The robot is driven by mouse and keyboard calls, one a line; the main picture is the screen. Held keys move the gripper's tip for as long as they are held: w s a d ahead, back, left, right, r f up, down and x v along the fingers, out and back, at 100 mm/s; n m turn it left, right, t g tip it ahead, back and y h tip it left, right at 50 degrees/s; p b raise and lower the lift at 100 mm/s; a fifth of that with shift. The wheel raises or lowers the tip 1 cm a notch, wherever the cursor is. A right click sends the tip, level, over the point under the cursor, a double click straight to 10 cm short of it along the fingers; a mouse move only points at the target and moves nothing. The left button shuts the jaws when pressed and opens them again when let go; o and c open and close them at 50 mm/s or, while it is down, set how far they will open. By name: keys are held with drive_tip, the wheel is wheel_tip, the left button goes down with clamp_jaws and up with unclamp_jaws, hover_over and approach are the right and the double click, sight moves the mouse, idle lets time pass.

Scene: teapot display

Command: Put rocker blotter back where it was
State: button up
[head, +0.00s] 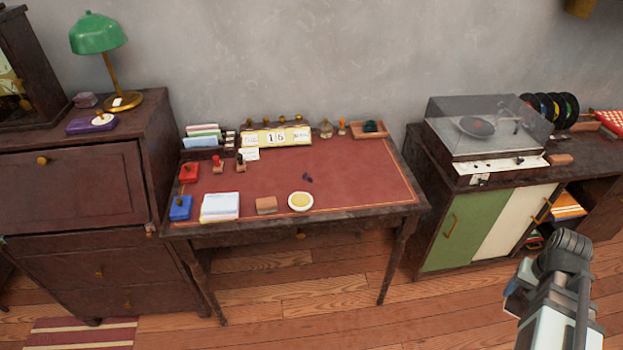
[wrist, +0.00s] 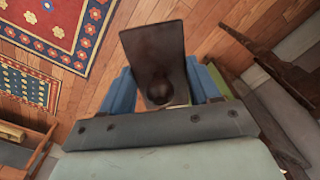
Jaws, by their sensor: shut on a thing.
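The rocker blotter (wrist: 152,50), a dark brown block with a round knob, is held between the blue fingers of my gripper (wrist: 162,88) in the wrist view. The gripper is shut on it, with the knob towards the camera. In the head view my arm shows at the lower right, in front of the record cabinet and clear of the desk; the blotter cannot be made out clearly there. The writing desk (head: 345,185) has a red top.
The desk holds a red pad (head: 188,172), blue pad (head: 180,207), paper stack (head: 220,206), small block (head: 266,205), yellow dish (head: 300,201), date display (head: 275,138) and back-right tray (head: 370,131). Small dark marks (head: 307,177) lie mid-desk. The right part is bare. A record-player cabinet (head: 460,230) stands right.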

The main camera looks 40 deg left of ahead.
drive_tip(key=s+a+r+n, duration=0.3)
drive_tip(key=a+n, duration=0.1)
drive_tip(key=a, duration=2)
drive_tip(key=s+a+r+n, duration=0.3)
drive_tip(key=a, duration=2.1)
drive_tip(key=s+a+r+n, duration=0.3)
drive_tip(key=a+n, duration=0.1)
drive_tip(key=a, duration=2)
drive_tip(key=w+a+r+m, duration=0.15)
drive_tip(key=w+a, duration=0.25)
drive_tip(key=a, duration=0.6)
drive_tip(key=shift+m, duration=0.25)
drive_tip(key=shift+w+f, duration=0.15)
drive_tip(key=shift+f, duration=4.75)
drive_tip(key=shift+f, duration=0.1)
drive_tip(key=o, duration=1.1)
